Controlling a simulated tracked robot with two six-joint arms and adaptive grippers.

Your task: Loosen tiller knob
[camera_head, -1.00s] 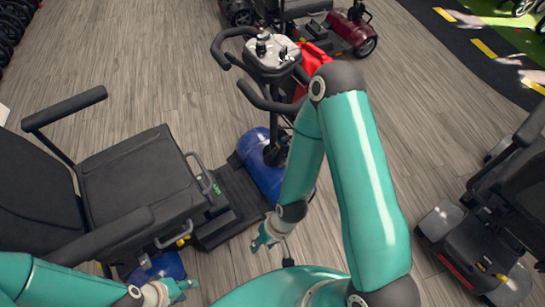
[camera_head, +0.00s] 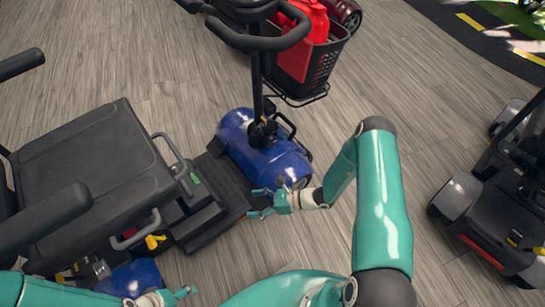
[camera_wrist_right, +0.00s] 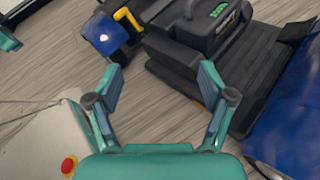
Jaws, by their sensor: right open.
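The scooter's black tiller post (camera_head: 257,85) rises from the blue front cover (camera_head: 238,128) in the head view. A dark joint (camera_head: 262,132) sits at the post's foot; I cannot make out the knob clearly there. My right gripper (camera_head: 256,203) is open and empty, pointing left over the footboard edge, below and in front of the blue cover, apart from the joint. In the right wrist view its spread fingers (camera_wrist_right: 160,82) face the footboard, with blue bodywork (camera_wrist_right: 290,118) at the right. My left gripper (camera_head: 180,295) is at the bottom edge, partly cut off.
The black seat (camera_head: 95,160) and its armrests fill the left. A black basket (camera_head: 315,68) with red items hangs beyond the tiller. Another scooter (camera_head: 500,205) stands at the right. Wood floor (camera_head: 440,110) lies clear between them. A red button (camera_wrist_right: 68,165) shows in the wrist view.

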